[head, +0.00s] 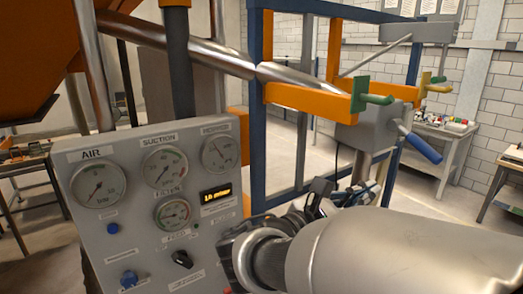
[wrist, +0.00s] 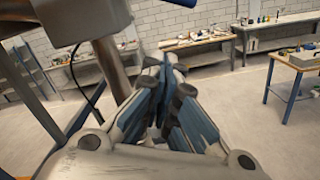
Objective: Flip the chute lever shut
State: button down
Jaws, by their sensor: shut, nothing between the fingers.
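A lever with a blue grip (head: 422,148) sticks out to the lower right from a grey box (head: 375,132) under the orange bars; no label names it as the chute lever. In the wrist view the grey box (wrist: 75,18) fills the top left, and a bit of the blue grip (wrist: 184,2) shows at the top edge. My gripper (head: 322,192) is below and left of the box in the head view, apart from the lever. In the wrist view my gripper (wrist: 166,68) has its blue-padded fingers together, with nothing held.
A gauge panel (head: 88,232) stands close at left. Green (head: 376,99) and yellow (head: 438,87) handles sit above the lever on orange bars. A blue frame (head: 257,120) rises behind. A post and a black cable (wrist: 78,75) hang below the box.

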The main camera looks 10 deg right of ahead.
aim_at(417, 142)
jog(key=w+d+r, duration=0.1)
jog(key=d+r, duration=0.1)
jog(key=d, duration=0.3)
jog(key=w+d+r+p, duration=0.1)
jog(key=d+r, duration=0.1)
jog(key=d, duration=0.3)
jog(key=shift+w+d, duration=0.25)
jog(key=shift+d, duration=0.05)
jog(key=shift+p, duration=0.3)
